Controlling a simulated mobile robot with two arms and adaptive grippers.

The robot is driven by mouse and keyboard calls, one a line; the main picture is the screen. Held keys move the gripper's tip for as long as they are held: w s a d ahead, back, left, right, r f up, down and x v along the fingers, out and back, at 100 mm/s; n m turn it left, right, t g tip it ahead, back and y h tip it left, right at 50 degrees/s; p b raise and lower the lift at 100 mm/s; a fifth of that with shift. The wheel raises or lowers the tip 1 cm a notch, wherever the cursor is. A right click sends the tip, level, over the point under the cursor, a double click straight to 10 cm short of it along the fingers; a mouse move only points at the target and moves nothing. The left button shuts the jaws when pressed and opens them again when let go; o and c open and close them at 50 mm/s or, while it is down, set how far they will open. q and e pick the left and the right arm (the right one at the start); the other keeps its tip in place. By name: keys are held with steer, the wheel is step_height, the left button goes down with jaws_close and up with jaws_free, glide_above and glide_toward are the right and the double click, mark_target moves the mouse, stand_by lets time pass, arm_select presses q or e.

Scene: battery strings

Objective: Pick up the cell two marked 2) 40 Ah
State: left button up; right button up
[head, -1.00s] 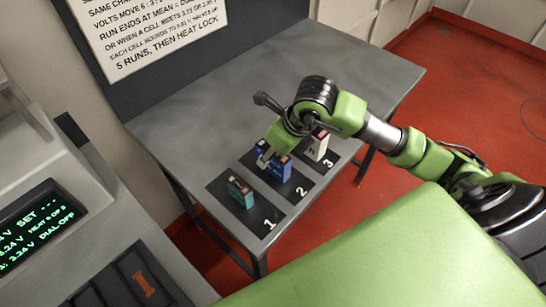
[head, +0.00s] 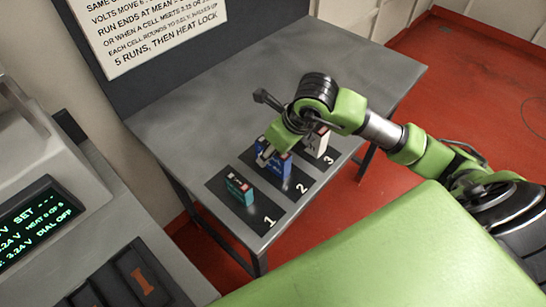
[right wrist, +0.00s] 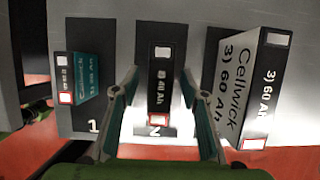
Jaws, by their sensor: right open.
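Cell two, a blue block (head: 276,168) with a dark top, stands on the pad numbered 2 in the head view. In the right wrist view its black top (right wrist: 161,84) reads 40 Ah, with a white terminal and a red-edged one. My right gripper (right wrist: 160,90) is open, one finger on each side of this cell, with the cell between them. Visible gaps separate the fingers from its top. In the head view the right gripper (head: 265,156) partly hides the cell. My left gripper is not in view.
Teal cell one (head: 239,190) stands on pad 1, and white cell three (head: 317,143), marked 60 Ah, on pad 3, close on either side. The grey table (head: 200,110) is clear behind them. A console with a green-lettered screen (head: 40,222) is at left.

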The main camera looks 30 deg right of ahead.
jaws_close()
steer(key=shift+r, duration=0.1)
stand_by(0.3)
